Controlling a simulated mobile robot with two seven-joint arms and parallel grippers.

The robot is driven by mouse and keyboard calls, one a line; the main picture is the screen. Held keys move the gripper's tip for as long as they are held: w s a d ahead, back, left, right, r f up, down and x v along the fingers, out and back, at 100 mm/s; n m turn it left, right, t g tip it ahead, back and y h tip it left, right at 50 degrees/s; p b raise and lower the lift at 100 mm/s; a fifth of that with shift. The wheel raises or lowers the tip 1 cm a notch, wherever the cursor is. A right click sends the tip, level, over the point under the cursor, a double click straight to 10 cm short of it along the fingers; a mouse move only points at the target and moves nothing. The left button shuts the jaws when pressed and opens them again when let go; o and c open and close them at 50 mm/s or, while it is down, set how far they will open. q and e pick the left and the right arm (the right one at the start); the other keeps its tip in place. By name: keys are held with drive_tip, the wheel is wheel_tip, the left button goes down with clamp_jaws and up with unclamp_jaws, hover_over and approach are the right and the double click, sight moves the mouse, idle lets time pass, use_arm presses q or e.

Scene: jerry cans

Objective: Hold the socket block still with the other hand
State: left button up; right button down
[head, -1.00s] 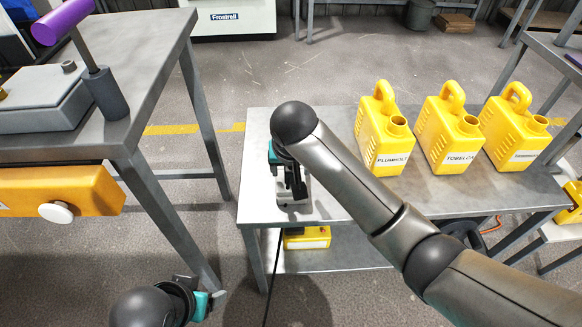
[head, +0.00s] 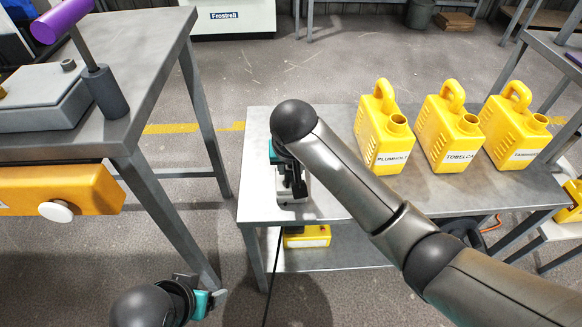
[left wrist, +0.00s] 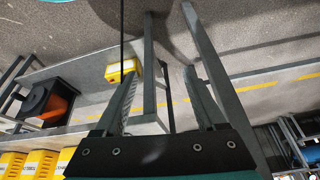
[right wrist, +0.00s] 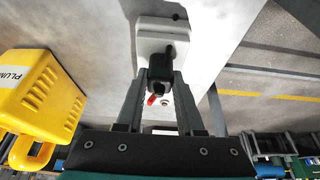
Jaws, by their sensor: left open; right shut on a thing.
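The white socket block (head: 291,196) lies near the left end of the low metal table. It also shows in the right wrist view (right wrist: 165,32). My right gripper (head: 291,180) is over the block, shut on a black plug (right wrist: 160,66). The plug overlaps the block, but I cannot tell how far it is seated. A small red part (right wrist: 152,99) shows beside it. My left gripper (head: 212,298) is open and empty, low at the left of the table and apart from the block. Its spread fingers show in the left wrist view (left wrist: 160,72).
Three yellow jerry cans (head: 386,128) stand on the low table (head: 330,125), right of my right arm. A yellow box (head: 307,238) sits on the lower shelf. A black cable (head: 272,275) hangs at the table's left end. A grey workbench (head: 155,75) stands at the left.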

use_arm(q)
drive_tip(key=shift+o, duration=0.7)
drive_tip(key=shift+w+d, duration=0.1)
drive_tip(key=shift+d, duration=0.05)
drive_tip(key=shift+o, duration=1.2)
drive_tip(key=w+d+r+n+t+y, duration=0.1)
drive_tip(key=w+d+t, duration=0.2)
drive_tip(key=w+d, duration=0.3)
drive_tip(key=shift+w+d+n, duration=0.15)
drive_tip(key=shift+w+n, duration=0.25)
drive_tip(key=shift+w, duration=0.35)
drive_tip(key=t, duration=0.6)
approach(291, 178)
drive_tip(key=f, duration=0.1)
drive_tip(key=shift+h, duration=0.3)
drive_tip(key=x, duration=1.2)
drive_tip(key=shift+s+f, duration=0.15)
drive_tip(key=shift+f, duration=0.05)
drive_tip(key=shift+a, duration=0.2)
drive_tip(key=c, duration=1.5)
